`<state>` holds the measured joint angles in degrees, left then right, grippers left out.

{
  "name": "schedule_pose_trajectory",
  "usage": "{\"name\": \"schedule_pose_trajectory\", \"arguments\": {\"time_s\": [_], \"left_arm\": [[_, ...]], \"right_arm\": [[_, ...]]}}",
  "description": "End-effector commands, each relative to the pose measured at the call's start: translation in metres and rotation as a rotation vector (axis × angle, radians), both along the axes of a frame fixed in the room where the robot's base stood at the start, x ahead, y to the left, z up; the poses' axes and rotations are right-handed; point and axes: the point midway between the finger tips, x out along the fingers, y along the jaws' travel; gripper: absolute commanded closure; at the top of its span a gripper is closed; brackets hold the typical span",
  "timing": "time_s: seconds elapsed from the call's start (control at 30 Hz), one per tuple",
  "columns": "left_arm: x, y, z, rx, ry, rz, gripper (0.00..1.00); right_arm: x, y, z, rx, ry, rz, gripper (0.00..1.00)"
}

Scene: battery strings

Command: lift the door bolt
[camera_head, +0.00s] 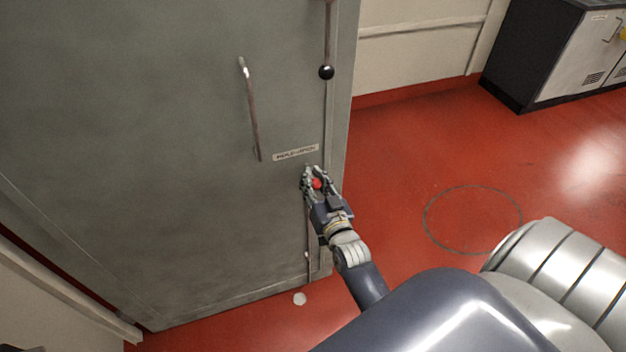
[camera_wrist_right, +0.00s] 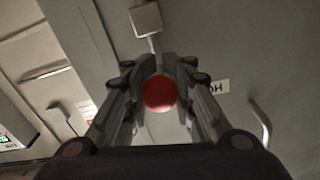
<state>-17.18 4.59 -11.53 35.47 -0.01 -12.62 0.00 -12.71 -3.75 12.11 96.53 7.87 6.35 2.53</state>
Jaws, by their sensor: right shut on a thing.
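A tall grey door (camera_head: 150,140) fills the left of the head view. A red ball knob (camera_head: 317,183) sits low near its right edge, at the top of a thin vertical rod (camera_head: 308,240) that runs down the door. My right gripper (camera_head: 314,175) is shut on the red knob. In the right wrist view the red knob (camera_wrist_right: 159,93) sits between the two fingers, partly covered by them. A second rod (camera_head: 328,35) with a black ball knob (camera_head: 326,72) hangs higher on the same edge. My left gripper is not in view.
A long bar handle (camera_head: 252,110) and a small label (camera_head: 296,153) are on the door, left of the knobs. A small pale disc (camera_head: 299,299) lies on the red floor by the door's foot. Cabinets (camera_head: 560,55) stand at the far right. The floor between is clear.

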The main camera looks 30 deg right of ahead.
Motion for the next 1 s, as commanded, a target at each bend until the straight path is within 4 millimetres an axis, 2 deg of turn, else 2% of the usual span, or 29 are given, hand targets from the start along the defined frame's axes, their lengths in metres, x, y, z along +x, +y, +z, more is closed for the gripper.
{"name": "schedule_pose_trajectory", "arguments": {"time_s": [0.03, 0.27, 0.3, 0.4, 0.43, 0.83, 1.0], "left_arm": [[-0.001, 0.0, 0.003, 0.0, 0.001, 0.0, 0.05], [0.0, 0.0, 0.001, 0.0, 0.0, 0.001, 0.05], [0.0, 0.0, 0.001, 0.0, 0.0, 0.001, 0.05], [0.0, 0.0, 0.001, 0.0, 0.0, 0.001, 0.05], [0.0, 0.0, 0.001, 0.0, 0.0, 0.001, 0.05], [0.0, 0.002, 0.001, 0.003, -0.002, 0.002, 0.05], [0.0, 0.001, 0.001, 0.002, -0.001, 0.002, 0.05]], "right_arm": [[0.002, -0.001, 0.012, -0.006, -0.022, -0.002, 1.0], [0.003, -0.001, 0.011, -0.007, -0.024, -0.002, 1.0], [0.003, -0.001, 0.011, -0.007, -0.024, -0.002, 0.79], [0.003, -0.001, 0.011, -0.007, -0.024, -0.002, 0.58], [0.003, -0.001, 0.011, -0.007, -0.024, -0.002, 0.55], [0.0, 0.0, 0.006, -0.004, -0.011, -0.001, 0.55], [-0.015, 0.003, 0.004, -0.002, -0.008, -0.001, 0.55]]}}
